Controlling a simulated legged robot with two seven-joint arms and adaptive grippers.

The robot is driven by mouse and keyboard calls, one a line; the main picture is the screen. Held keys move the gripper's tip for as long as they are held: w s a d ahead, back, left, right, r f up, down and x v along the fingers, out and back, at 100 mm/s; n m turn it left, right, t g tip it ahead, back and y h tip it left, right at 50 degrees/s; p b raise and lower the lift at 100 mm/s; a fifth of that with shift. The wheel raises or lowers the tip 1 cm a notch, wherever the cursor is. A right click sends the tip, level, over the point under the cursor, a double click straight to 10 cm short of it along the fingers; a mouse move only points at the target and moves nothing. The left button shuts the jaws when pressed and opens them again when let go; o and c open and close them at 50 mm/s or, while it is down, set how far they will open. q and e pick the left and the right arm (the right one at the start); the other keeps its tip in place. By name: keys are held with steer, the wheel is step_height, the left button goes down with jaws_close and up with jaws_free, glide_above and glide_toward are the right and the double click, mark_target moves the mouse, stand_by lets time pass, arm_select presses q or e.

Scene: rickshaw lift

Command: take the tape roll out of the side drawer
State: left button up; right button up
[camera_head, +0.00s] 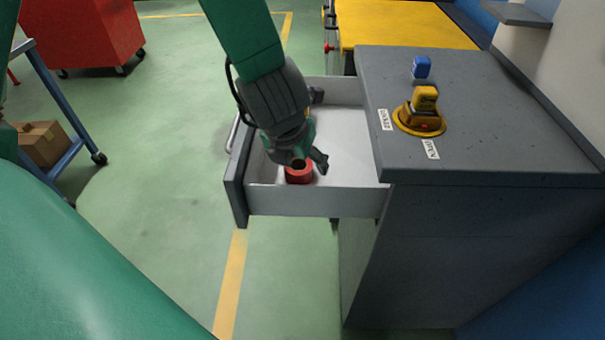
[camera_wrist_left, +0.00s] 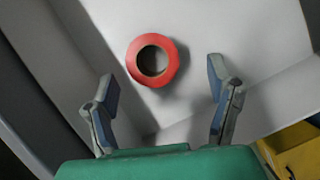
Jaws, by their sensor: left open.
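The side drawer (camera_head: 345,202) stands pulled out from the grey cabinet, with a white inside. The red tape roll (camera_head: 299,174) lies flat on the drawer floor near its front panel. In the left wrist view the tape roll (camera_wrist_left: 172,68) lies just ahead of the fingertips and between their lines, not touching them. My left gripper (camera_head: 305,160) reaches down into the drawer above the roll and partly covers it. In the wrist view the left gripper (camera_wrist_left: 158,88) is open with nothing between its fingers. My right gripper is not in view.
The grey cabinet top (camera_head: 480,140) holds a yellow device (camera_head: 423,108) on a round base and a small blue object (camera_head: 421,67). A yellow-topped bench (camera_head: 400,25) stands behind. A blue-framed cart (camera_head: 55,100) and a red cabinet (camera_head: 80,32) stand at the left. Green floor between is clear.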

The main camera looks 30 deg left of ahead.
mark_target(297, 166)
arm_select(q)
steer(key=f, duration=0.1)
steer(key=w+a+f, duration=0.1)
steer(key=f, duration=0.1)
steer(key=shift+w+a+f+b, duration=0.1)
steer(key=shift+b, duration=0.3)
steer(key=shift+w+a+f, duration=0.1)
steer(key=shift+a+f, duration=0.1)
steer(key=shift+a, duration=0.1)
steer(key=shift+d+r, duration=0.15)
steer(key=shift+d, duration=0.1)
steer(key=shift+c, duration=1.2)
steer(key=shift+d, duration=0.35)
steer(key=c, duration=1)
